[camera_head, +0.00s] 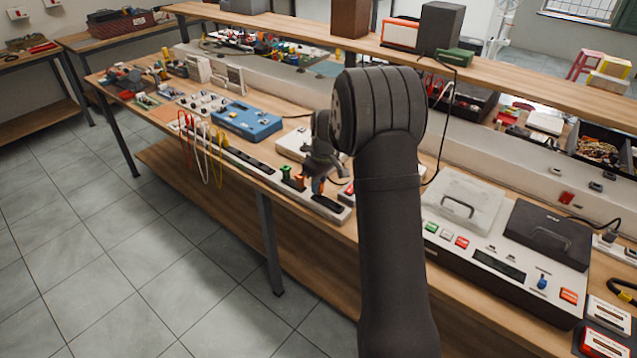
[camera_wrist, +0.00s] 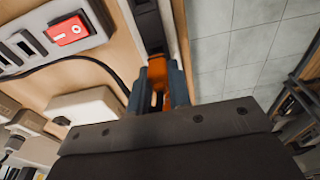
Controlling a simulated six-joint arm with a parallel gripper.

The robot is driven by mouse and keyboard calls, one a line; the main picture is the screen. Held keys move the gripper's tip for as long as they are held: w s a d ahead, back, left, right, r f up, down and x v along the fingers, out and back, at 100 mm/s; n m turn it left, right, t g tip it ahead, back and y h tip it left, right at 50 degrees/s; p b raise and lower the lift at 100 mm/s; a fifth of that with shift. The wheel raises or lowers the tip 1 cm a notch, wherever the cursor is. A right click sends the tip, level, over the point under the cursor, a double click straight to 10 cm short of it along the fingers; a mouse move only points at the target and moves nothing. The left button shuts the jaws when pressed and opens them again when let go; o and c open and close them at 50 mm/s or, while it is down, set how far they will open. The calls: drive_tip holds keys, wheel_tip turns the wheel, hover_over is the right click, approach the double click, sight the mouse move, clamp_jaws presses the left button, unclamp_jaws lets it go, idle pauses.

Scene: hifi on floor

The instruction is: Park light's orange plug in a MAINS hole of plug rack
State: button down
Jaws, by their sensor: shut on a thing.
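My gripper (camera_wrist: 158,85) is shut on an orange plug (camera_wrist: 157,70), which shows between its blue fingers in the wrist view. In the head view my gripper (camera_head: 319,184) is low over the front edge of the bench, partly hidden by my arm. A long pale strip with dark inserts, seemingly the plug rack (camera_head: 268,176), runs along that edge. A green plug (camera_head: 286,172) and another orange piece (camera_head: 300,182) stand on it just left of my gripper. A dark slotted strip (camera_wrist: 150,28) lies beyond the fingertips in the wrist view. I cannot read any MAINS label or tell whether the held plug touches a hole.
A white power strip with a red switch (camera_wrist: 70,30) and a black cable (camera_wrist: 85,62) lie beside my gripper. A blue case (camera_head: 247,120) and hanging red, white and yellow leads (camera_head: 203,150) are to the left. A large console (camera_head: 500,250) fills the right.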

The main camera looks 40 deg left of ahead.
drive_tip(key=shift+f, duration=0.8)
idle(0.9)
drive_tip(key=c, duration=1.3)
unclamp_jaws()
drive_tip(key=shift+o, duration=0.2)
wheel_tip(320, 180, up, 22)
drive_tip(key=d, duration=0.2)
drive_tip(key=shift+r, duration=0.15)
wheel_tip(320, 180, down, 7)
